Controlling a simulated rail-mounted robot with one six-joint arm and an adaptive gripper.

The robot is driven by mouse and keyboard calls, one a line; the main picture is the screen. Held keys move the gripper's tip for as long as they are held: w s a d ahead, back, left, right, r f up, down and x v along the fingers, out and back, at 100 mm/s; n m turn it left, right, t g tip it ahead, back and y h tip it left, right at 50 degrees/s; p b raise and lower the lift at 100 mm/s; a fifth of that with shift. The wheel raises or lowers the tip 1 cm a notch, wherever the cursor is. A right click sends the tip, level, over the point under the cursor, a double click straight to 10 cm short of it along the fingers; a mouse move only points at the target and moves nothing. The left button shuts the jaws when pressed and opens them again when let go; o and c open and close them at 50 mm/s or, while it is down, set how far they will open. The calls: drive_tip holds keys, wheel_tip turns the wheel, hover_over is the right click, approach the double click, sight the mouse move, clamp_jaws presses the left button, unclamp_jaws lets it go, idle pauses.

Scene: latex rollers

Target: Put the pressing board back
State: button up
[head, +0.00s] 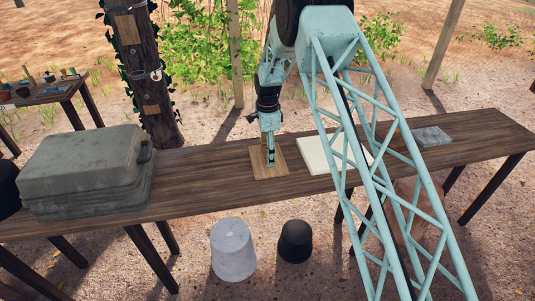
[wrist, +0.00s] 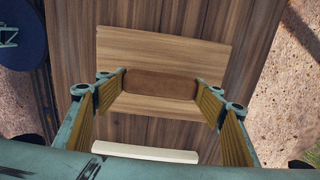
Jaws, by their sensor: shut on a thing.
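The pressing board is a light wooden board (head: 262,164) with a darker brown handle block on top. It lies on or just above the long wooden table; the gap, if any, cannot be told. In the wrist view, the board (wrist: 160,48) fills the upper middle. My gripper (wrist: 160,86) is shut on its brown handle, with one yellow-padded finger at each end. In the head view, my gripper (head: 270,163) points down over the board's middle and hides the handle.
A white slab (head: 318,156) lies just right of the board on the table (head: 205,178). A grey case (head: 85,165) stands at the left end. A grey flat piece (head: 432,136) lies at the right. Two buckets, grey (head: 232,250) and black (head: 295,241), stand on the ground in front.

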drive_tip(key=shift+f, duration=0.15)
drive_tip(key=o, duration=0.8)
wheel_tip(320, 180, up, 11)
drive_tip(key=shift+f, duration=0.15)
drive_tip(key=shift+r, duration=0.8)
drive_tip(key=shift+r, duration=0.1)
idle(0.4)
